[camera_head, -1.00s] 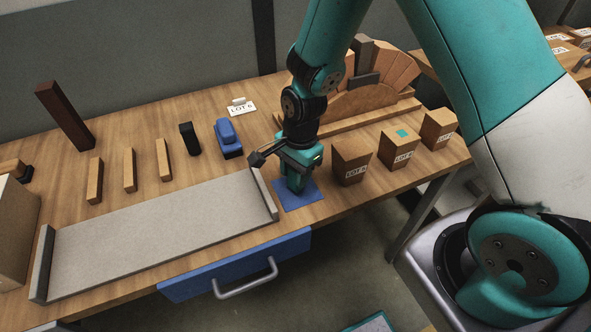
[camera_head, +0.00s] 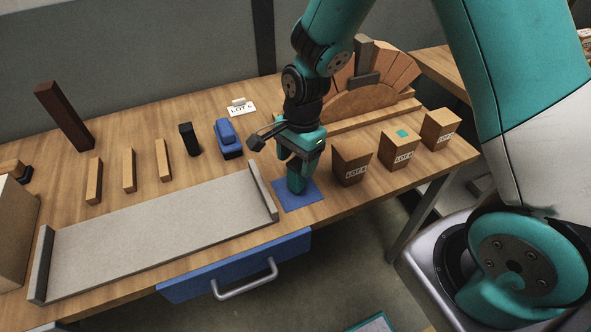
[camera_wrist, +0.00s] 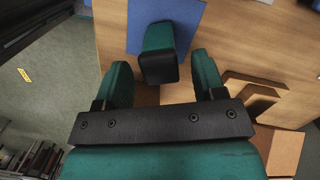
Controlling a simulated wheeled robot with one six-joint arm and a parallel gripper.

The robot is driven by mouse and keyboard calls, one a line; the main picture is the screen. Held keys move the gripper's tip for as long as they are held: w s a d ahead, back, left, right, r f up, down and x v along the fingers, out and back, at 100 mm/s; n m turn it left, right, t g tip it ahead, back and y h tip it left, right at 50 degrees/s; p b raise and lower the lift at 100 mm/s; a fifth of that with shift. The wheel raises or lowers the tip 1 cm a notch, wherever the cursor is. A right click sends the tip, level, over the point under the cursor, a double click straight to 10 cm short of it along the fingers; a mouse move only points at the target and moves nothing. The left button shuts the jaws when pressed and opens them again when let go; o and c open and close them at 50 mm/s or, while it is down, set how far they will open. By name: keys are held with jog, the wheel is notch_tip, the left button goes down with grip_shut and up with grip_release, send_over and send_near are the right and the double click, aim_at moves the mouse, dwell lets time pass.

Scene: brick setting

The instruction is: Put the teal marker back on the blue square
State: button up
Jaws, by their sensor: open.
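The teal marker (camera_head: 296,183) stands upright on the blue square (camera_head: 312,195) near the table's front edge. In the wrist view the marker (camera_wrist: 158,48) shows a black end facing the camera, and the blue square (camera_wrist: 188,14) lies beyond it. My gripper (camera_head: 298,163) is just above the marker. In the wrist view my gripper (camera_wrist: 160,65) is open, with one finger on either side of the marker and gaps to both. The gripper hides part of the marker's top in the head view.
A grey tray-like platform (camera_head: 160,235) lies left of the square. Three brown lot boxes, the nearest (camera_head: 351,165), stand to its right. A blue stapler-like object (camera_head: 228,138) and a brick arch (camera_head: 365,103) are behind. A blue drawer (camera_head: 190,285) hangs below the edge.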

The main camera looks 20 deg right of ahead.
jog(key=r, duration=0.5)
jog(key=d+r, duration=0.1)
jog(key=r, duration=0.1)
jog(key=shift+w+r, duration=0.15)
jog(key=shift+r, duration=0.15)
jog(key=s+a+r+n+y, duration=0.1)
jog(key=s+a+r+n, duration=0.1)
jog(key=s+r+n, duration=0.5)
jog(key=s+a+r+n+y, duration=0.2)
jog(key=s+r+n, duration=0.4)
jog(key=s+n, duration=0.6)
jog(key=shift+a+r+n+t, duration=0.3)
jog(key=shift+a+r+n, duration=0.05)
jog(key=shift+a+n, duration=0.55)
